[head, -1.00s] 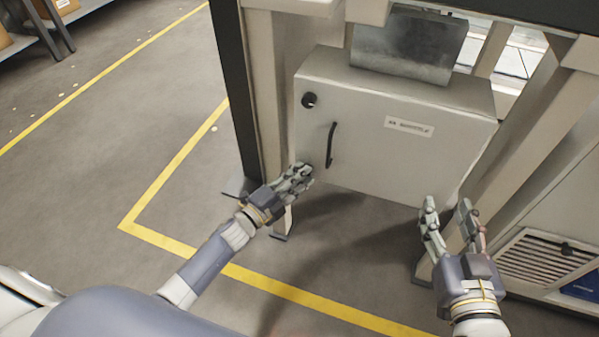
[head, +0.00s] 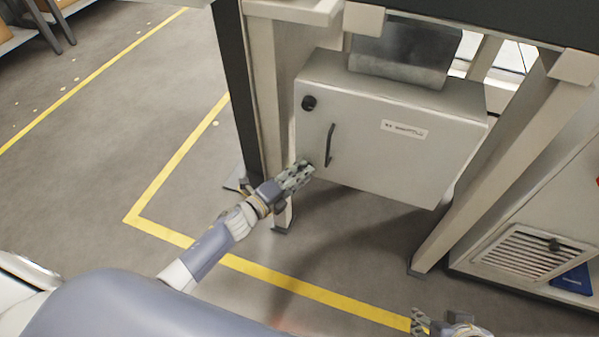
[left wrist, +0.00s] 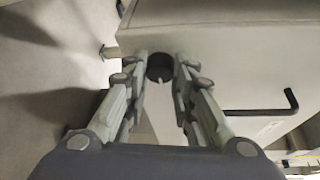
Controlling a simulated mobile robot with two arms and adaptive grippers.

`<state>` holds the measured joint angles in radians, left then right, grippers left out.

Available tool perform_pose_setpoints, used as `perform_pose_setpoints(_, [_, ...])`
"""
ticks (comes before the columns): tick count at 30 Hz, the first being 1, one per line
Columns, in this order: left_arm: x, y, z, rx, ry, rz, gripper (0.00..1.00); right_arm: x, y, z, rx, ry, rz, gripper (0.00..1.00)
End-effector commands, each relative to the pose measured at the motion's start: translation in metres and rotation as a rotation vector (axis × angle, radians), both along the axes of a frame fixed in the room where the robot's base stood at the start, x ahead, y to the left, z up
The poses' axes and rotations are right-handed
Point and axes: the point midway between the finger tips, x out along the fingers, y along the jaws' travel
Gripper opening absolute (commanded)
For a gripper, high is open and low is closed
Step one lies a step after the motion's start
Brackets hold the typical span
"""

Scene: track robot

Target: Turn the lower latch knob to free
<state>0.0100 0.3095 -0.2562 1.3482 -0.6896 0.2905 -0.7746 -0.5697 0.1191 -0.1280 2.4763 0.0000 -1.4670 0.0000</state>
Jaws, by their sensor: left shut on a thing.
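The lower latch knob (left wrist: 159,68) is a round black knob with a pale mark, on the front of a light grey cabinet (head: 390,165). In the left wrist view it sits between the two fingertips. My left gripper (head: 308,166) is shut on it at the cabinet's lower left corner and hides it in the head view. The upper knob (head: 309,103) is black and round, at the upper left of the door. A black bar handle (head: 330,145) stands between them; it also shows in the left wrist view (left wrist: 270,111). My right gripper (head: 440,322) is cut off by the bottom edge.
The cabinet hangs in a frame with a dark post (head: 236,95) at the left and a slanted beige leg (head: 490,175) at the right. A vented panel (head: 530,252) stands at the far right. The floor, with yellow lines (head: 300,287), is clear in front.

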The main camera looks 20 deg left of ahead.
Motion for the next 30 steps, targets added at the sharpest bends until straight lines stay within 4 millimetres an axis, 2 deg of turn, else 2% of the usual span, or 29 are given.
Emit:
perform_pose_setpoints(12, [-0.001,-0.001,-0.001,0.004,0.001,-0.002,0.00,-0.003,-0.001,-0.001,-0.003,0.014,-0.001,0.46])
perform_pose_setpoints(13, [-0.001,-0.001,-0.001,0.004,0.001,-0.002,0.27,-0.003,-0.001,-0.001,-0.003,0.014,-0.001,0.46])
perform_pose_setpoints(15, [-0.001,-0.001,-0.001,0.004,0.001,-0.002,0.42,-0.003,-0.001,-0.001,-0.003,0.014,-0.002,0.46])
perform_pose_setpoints(16, [0.000,-0.001,-0.001,0.004,0.001,-0.002,0.45,-0.003,-0.001,-0.001,-0.003,0.014,-0.002,0.46])
perform_pose_setpoints(26, [-0.001,0.000,0.000,0.004,0.001,-0.001,0.45,-0.002,0.000,-0.001,-0.002,0.010,0.000,0.46])
perform_pose_setpoints(30, [-0.011,0.005,0.000,0.005,0.002,0.000,0.45,-0.002,0.000,-0.001,-0.002,0.011,0.000,0.46])
